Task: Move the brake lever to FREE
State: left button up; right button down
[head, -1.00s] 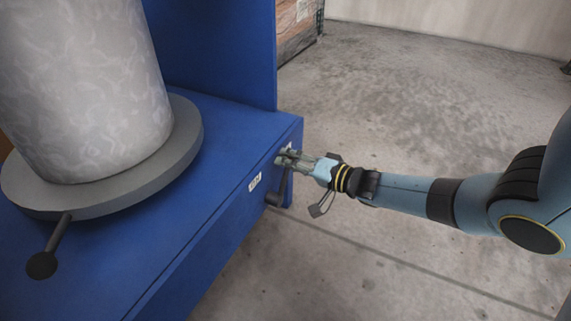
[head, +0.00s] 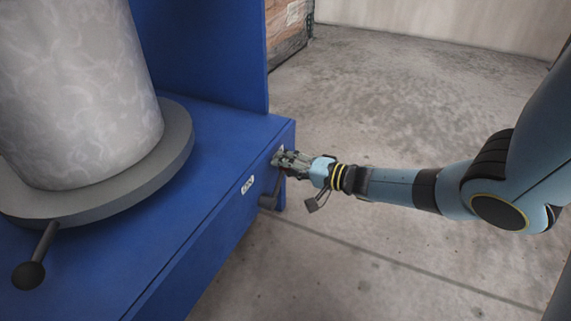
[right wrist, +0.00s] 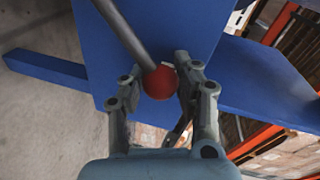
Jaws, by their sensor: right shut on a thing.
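The brake lever is a grey rod (right wrist: 122,30) with a red ball knob (right wrist: 160,82) at its end, seen in the right wrist view. My right gripper (right wrist: 158,85) is shut on the red knob, one finger on each side. In the head view, my right gripper (head: 281,158) is at the blue machine's side face near its far corner. It hides the knob there, and the lever's dark lower part (head: 268,201) shows below it. A small white label (head: 248,185) is on the face left of the lever; its lettering is too small to read surely. My left gripper is not in view.
The blue machine (head: 215,195) fills the left, with a grey round plate (head: 180,150) carrying a large pale cylinder (head: 85,90). A black-knobbed handle (head: 28,275) sticks out from the plate. A wooden crate (head: 290,25) stands behind. Concrete floor (head: 400,110) is clear at right.

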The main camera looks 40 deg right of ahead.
jog(key=c, duration=1.1)
grip_release()
jog(key=shift+s+d+f, duration=0.15)
jog(key=shift+f, duration=0.1)
jog(key=shift+o, duration=1.1)
jog(key=shift+r, duration=0.15)
jog(key=v, duration=1.2)
